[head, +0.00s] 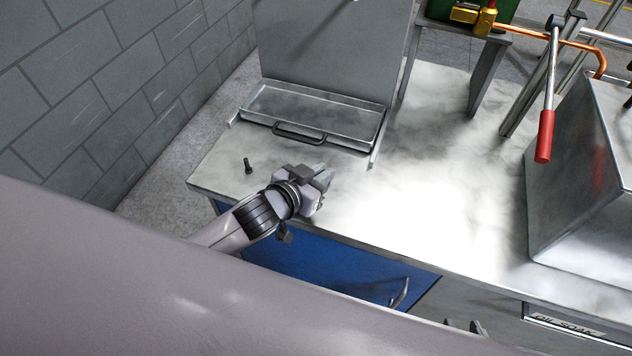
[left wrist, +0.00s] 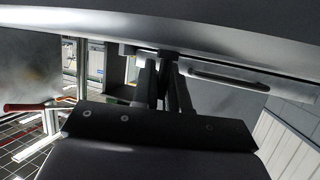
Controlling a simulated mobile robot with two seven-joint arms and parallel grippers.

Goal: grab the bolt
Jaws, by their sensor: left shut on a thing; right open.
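A small dark bolt (head: 248,166) lies on the metal workbench (head: 300,168) near its left end. My left gripper (head: 323,177) is to the right of this bolt, apart from it, low over the bench. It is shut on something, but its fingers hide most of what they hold. In the left wrist view the two fingers (left wrist: 163,84) are close together, with a small dark shape at their tips that I cannot identify.
An open metal case (head: 312,112) with a handle (head: 298,134) stands behind my left gripper. The middle of the bench is clear. A blue drawer front (head: 325,268) lies below the edge.

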